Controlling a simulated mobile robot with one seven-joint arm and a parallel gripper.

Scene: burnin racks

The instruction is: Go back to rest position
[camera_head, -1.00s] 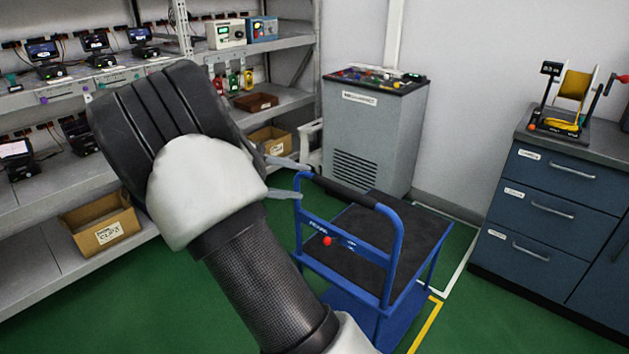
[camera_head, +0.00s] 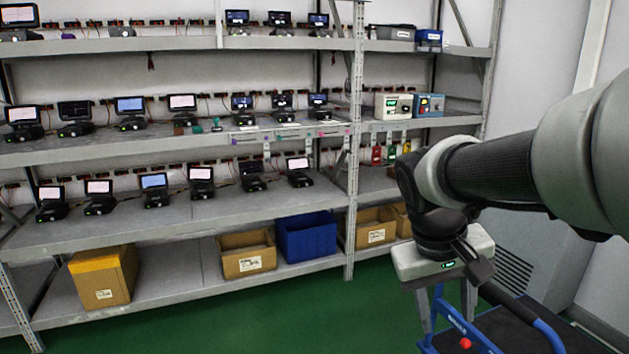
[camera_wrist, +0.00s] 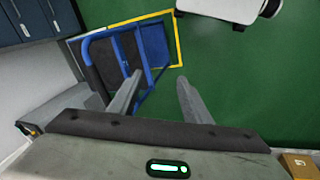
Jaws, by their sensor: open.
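My gripper (camera_head: 447,306) hangs at the right of the head view, pointing down, with its two grey fingers apart and nothing between them. It is in front of the blue trolley (camera_head: 470,335), whose handle and dark deck show at the lower right. In the wrist view my gripper (camera_wrist: 157,88) has its fingers spread over the green floor, with the blue trolley (camera_wrist: 118,55) beyond and partly behind the left finger. Whether the fingers are close to the trolley handle I cannot tell.
A long grey rack (camera_head: 190,213) with several small screen devices fills the left and middle. Its bottom shelf holds a blue bin (camera_head: 306,238) and cardboard boxes (camera_head: 246,254). Green floor (camera_head: 250,318) is clear in front. A blue drawer cabinet (camera_wrist: 35,20) shows in the wrist view.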

